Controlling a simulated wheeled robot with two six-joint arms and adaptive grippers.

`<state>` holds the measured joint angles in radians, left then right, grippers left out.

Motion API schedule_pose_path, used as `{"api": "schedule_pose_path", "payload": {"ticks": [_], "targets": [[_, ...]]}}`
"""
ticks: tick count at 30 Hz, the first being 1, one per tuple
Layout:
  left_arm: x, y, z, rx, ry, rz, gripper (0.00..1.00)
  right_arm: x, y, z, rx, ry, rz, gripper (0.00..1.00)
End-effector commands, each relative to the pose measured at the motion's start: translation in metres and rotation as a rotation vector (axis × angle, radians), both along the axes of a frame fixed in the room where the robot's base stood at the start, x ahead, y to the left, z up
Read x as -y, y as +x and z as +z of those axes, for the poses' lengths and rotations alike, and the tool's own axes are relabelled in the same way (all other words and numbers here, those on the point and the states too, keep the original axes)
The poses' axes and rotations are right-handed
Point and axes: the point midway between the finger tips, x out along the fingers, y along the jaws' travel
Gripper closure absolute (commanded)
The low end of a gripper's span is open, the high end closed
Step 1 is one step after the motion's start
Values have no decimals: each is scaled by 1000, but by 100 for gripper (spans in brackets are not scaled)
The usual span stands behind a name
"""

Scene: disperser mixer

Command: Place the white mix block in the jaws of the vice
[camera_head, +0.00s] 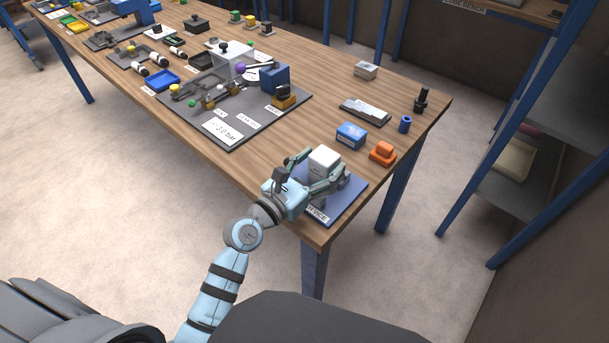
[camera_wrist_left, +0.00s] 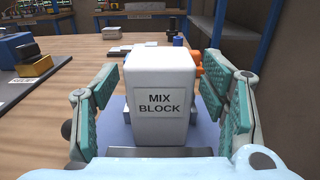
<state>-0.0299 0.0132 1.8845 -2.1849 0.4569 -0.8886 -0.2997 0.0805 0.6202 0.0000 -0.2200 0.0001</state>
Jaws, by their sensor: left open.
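The white mix block (camera_head: 323,160) stands upright over the blue plate (camera_head: 346,205) at the near corner of the table. In the left wrist view the mix block (camera_wrist_left: 160,98) is centred, with its label facing the camera. My left gripper (camera_head: 312,172) is open around it. Its green pads (camera_wrist_left: 160,105) stand on either side, with a visible gap at each. Pale grey parts show low beside the block; I cannot tell whether they are the vice jaws. The block's underside is hidden. My right gripper is not in view.
An orange piece (camera_head: 382,153), a blue box (camera_head: 351,134) and a blue cylinder (camera_head: 404,124) stand just beyond the plate. A dark board (camera_head: 234,131) with a fixture lies to the left. The table's front edge is close to my left arm.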

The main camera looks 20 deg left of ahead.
Motion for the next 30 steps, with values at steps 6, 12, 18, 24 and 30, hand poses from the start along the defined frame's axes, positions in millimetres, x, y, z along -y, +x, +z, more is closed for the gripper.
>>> {"api": "schedule_pose_path", "payload": {"ticks": [6,12,18,24,30], "targets": [[-19,-50,0,-3,3,-2,34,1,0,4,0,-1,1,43],[-35,-91,-1,-1,3,-2,34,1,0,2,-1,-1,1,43],[-39,-101,0,1,0,-1,34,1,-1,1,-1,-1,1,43],[-39,-101,0,1,0,-1,34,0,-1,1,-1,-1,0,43],[-39,-101,1,2,-4,0,34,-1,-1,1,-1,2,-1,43]]}}
